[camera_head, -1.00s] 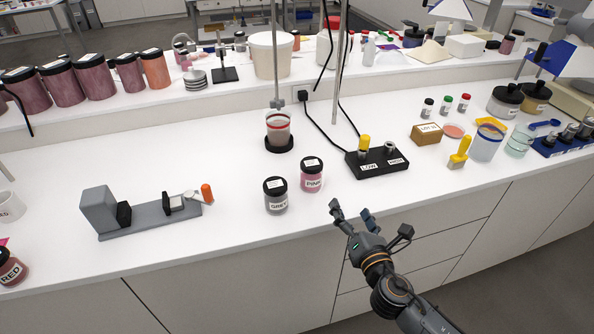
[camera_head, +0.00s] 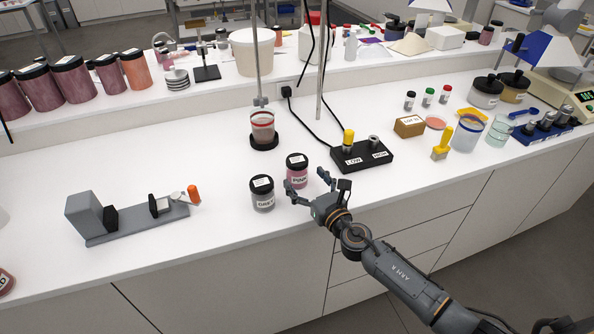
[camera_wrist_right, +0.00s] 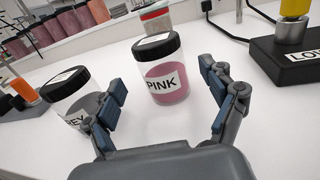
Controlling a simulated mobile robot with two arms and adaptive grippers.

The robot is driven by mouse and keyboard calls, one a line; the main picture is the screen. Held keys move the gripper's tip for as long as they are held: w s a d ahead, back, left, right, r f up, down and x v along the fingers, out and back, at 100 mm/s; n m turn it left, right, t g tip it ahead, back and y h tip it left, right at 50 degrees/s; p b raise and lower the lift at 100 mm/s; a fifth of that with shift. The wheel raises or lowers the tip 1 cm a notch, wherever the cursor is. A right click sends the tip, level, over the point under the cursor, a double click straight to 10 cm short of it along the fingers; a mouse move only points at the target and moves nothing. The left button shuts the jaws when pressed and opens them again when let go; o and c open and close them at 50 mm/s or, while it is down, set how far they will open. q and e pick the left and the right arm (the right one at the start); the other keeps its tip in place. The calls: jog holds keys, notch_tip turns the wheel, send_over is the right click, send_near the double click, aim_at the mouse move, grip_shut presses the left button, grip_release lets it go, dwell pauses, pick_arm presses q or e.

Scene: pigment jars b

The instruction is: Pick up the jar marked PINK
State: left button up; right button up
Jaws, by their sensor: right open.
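The jar marked PINK (camera_head: 297,172) stands upright on the white bench, with a black lid, pink contents and a white label. It also shows in the right wrist view (camera_wrist_right: 165,85), ahead of and between my open fingers. My right gripper (camera_head: 306,186) is open and empty just in front of the jar; its fingertips show in the wrist view (camera_wrist_right: 162,82). The jar marked GREY (camera_head: 262,197) stands close to the left of the PINK jar, near my gripper's left finger; in the wrist view (camera_wrist_right: 70,90) that finger partly covers it. My left gripper is not in view.
A black block marked LOW and HIGH (camera_head: 378,163) with cables stands to the right of the PINK jar. Behind is a beaker (camera_head: 263,130) under a stirrer rod. A grey bench device (camera_head: 130,222) lies at left. Bench in front is clear.

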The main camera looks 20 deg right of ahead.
aim_at(303, 174)
jog(key=w, duration=0.5)
jog(key=shift+a+r, duration=0.1)
jog(key=shift+a, duration=0.3)
jog(key=shift+s, duration=0.1)
jog(key=shift+c, duration=1.1)
jog(key=c, duration=1.1)
